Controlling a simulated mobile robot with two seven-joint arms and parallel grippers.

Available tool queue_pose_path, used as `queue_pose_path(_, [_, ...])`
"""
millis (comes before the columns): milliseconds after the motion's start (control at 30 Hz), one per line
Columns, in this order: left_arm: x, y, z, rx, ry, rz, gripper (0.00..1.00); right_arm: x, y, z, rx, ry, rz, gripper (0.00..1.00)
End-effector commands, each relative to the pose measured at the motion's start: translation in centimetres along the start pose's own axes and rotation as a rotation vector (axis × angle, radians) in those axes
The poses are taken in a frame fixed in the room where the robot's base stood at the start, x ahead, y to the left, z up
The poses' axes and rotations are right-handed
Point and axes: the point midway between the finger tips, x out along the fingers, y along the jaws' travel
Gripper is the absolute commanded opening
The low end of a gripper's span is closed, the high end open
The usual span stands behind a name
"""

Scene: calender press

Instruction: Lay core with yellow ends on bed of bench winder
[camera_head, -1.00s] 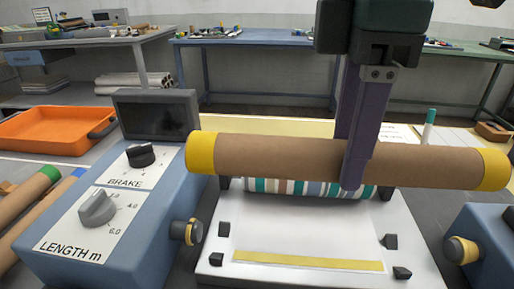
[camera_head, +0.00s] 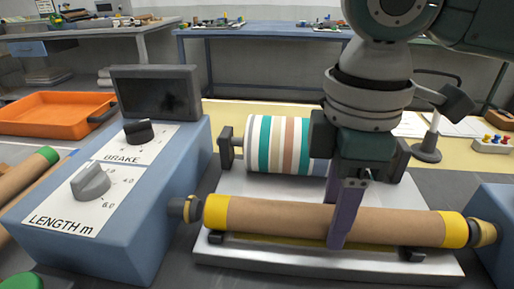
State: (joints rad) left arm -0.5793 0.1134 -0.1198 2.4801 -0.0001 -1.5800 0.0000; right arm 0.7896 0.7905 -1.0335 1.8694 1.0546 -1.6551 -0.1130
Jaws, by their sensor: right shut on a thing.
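The brown core with yellow ends (camera_head: 290,219) lies level across the front of the white bed (camera_head: 225,259) of the bench winder. Its left end is beside the left yellow chuck (camera_head: 188,208), and its right end is beside the right chuck (camera_head: 482,233). Black rests (camera_head: 411,254) show under the core. I cannot tell whether it touches them. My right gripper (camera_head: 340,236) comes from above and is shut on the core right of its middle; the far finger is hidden. My left gripper is not in view.
A striped roll (camera_head: 284,146) sits at the back of the bed. The blue control box (camera_head: 120,240) with two knobs stands left. An orange tray (camera_head: 45,113) and a green-ended core (camera_head: 30,176) lie further left. A dark stand (camera_head: 427,150) is at the back right.

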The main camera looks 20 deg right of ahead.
Motion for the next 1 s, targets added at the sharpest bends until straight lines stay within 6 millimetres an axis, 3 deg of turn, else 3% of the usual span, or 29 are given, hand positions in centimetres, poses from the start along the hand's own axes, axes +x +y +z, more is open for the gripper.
queue_pose_path(100, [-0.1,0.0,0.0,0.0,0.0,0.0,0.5,0.2,0.0,0.0,0.001,-0.001,-0.001,0.0])
queue_pose_path(133, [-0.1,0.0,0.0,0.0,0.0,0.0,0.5,0.3,0.0,0.0,0.001,-0.001,-0.001,0.53])
queue_pose_path(400, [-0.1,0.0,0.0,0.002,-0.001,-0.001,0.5,0.2,0.0,0.0,0.0,0.0,0.0,0.81])
queue_pose_path(700, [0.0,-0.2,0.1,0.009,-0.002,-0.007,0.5,-0.2,0.0,0.0,-0.001,0.001,0.001,0.81])
queue_pose_path(867, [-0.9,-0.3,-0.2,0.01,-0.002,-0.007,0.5,-2.9,0.1,-0.1,-0.001,0.003,0.002,0.81])
queue_pose_path(1000, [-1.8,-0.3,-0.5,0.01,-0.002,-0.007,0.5,-6.2,0.1,-0.1,-0.001,0.004,0.004,0.81])
